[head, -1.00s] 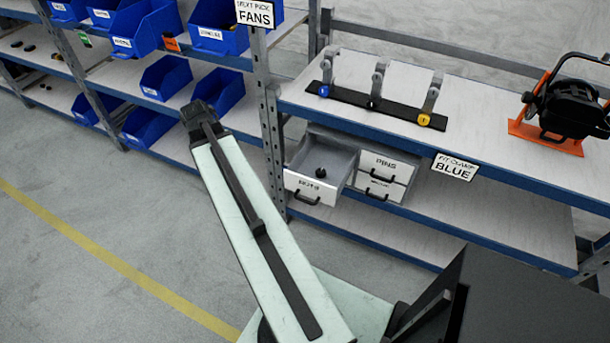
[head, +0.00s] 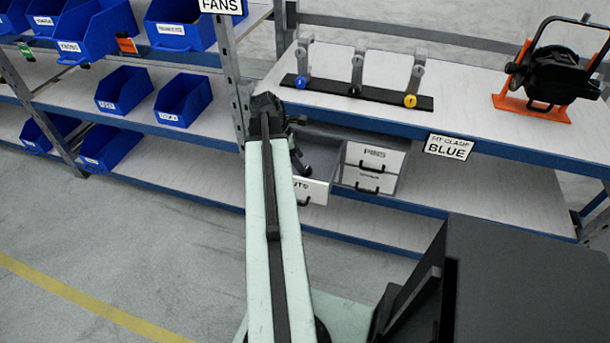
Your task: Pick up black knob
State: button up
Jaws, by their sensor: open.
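My gripper (head: 299,158) is a dark shape that shows partly past the right side of my arm's end. It reaches over the open drawer (head: 318,190) under the right-hand shelf top. Its jaws are open, though the fingertips are small and hard to make out. The black knob cannot be made out now; my arm and gripper cover much of the drawer's inside. I cannot tell whether the gripper touches the knob.
Closed drawers (head: 370,170) stand right of the open one. Blue bins (head: 185,100) fill the left shelves. A shelf post (head: 238,95) stands close by my arm.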

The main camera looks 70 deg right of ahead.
jog(key=b+x, duration=0.4)
jog(key=x, duration=0.1)
jog(key=shift+f+b, duration=0.2)
jog(key=shift+b, duration=0.1)
jog(key=shift+d+r, duration=0.1)
jog(key=shift+r, duration=0.1)
grip_shut()
notch_tip(320, 180, up, 10)
jog(key=p, duration=1)
jog(key=shift+r+p, duration=0.2)
jog(key=shift+p, duration=0.2)
